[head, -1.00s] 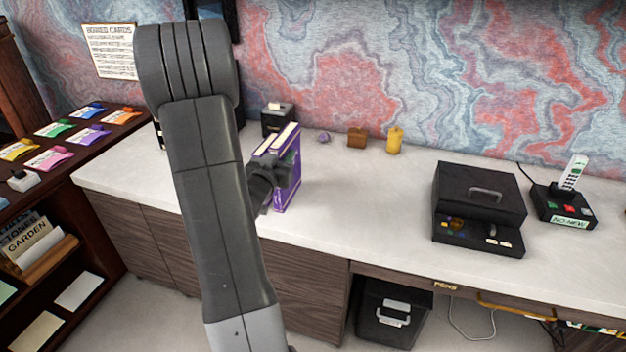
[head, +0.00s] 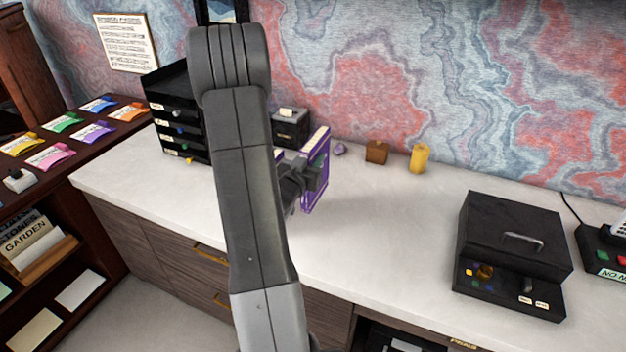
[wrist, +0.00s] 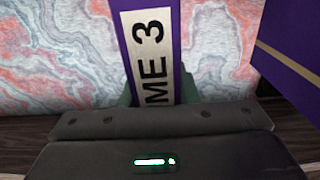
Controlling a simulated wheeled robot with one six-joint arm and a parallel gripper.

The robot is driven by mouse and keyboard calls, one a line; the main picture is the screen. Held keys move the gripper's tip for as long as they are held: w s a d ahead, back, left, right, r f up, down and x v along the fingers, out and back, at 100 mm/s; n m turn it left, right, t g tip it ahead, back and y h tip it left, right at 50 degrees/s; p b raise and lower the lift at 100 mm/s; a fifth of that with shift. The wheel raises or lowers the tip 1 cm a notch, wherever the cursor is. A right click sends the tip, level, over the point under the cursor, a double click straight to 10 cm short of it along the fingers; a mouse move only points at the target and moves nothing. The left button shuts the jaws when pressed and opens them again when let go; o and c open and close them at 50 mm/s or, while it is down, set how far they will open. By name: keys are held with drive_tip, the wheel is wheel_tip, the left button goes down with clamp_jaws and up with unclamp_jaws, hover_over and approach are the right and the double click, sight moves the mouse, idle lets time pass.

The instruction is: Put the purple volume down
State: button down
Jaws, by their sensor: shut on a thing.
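A purple volume (head: 322,167) with cream page edges stands upright in the head view. My gripper (head: 308,180) is shut on it from the left, and the dark fingers cover part of it. In the wrist view its spine (wrist: 130,30) is purple with a pale label that reads "ME 3". A second purple book (head: 280,154) shows as a sliver between my arm and the held volume. I take the purple cover with a gold line (wrist: 290,50) in the wrist view to be this book. I cannot tell whether the held volume touches the desk.
Behind stand a black box (head: 290,130), a purple stone (head: 339,149), a brown block (head: 376,152) and a yellow candle-like piece (head: 419,158). A black drawer stack (head: 172,115) is at left, a black cash box (head: 515,235) at right. The white desk (head: 400,220) between is clear.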

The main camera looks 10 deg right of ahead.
drive_tip(key=shift+f, duration=2.95)
drive_tip(key=c, duration=1.1)
unclamp_jaws()
